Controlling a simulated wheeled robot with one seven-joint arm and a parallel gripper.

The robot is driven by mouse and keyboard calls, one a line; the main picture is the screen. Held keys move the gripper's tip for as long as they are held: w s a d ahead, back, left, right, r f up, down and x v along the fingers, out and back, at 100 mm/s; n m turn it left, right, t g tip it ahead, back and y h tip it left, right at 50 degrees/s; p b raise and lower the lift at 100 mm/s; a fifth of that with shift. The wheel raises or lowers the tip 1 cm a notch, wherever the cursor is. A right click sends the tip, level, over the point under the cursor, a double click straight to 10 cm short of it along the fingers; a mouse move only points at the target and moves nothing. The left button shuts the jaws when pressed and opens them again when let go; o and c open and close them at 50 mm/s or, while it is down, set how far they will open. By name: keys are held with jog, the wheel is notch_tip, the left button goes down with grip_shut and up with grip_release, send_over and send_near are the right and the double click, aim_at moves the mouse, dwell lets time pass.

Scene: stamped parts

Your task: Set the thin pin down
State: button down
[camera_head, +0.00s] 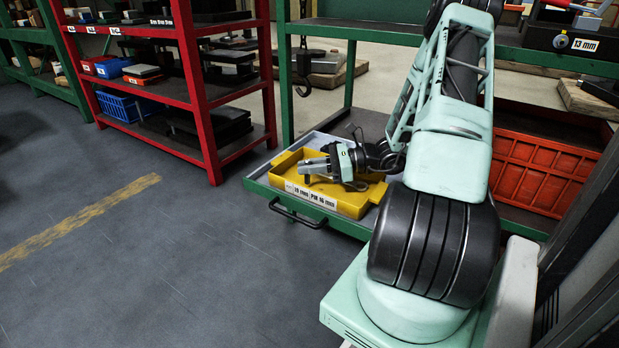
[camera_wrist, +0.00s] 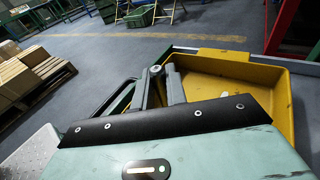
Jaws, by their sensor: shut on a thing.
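My gripper (camera_head: 315,167) is over the yellow bin (camera_head: 352,205) in the head view, with its fingers pointing left. In the wrist view my gripper (camera_wrist: 157,88) is shut on a thin pin (camera_wrist: 156,71), whose grey rounded end shows between the fingertips. The rest of the pin is hidden by the fingers, and it is too small to make out in the head view.
The bin stands on a pulled-out green drawer (camera_head: 258,186) with a black handle (camera_head: 297,213). A red rack (camera_head: 200,90) of parts stands to the left. A hook (camera_head: 303,75) hangs behind. An orange crate (camera_head: 545,165) is at right. The floor in front is clear.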

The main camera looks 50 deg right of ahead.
jog(key=shift+f, duration=0.65)
jog(key=shift+r, duration=0.15)
jog(key=c, duration=1.4)
grip_release()
jog(key=shift+f, duration=0.2)
jog(key=shift+c, duration=0.2)
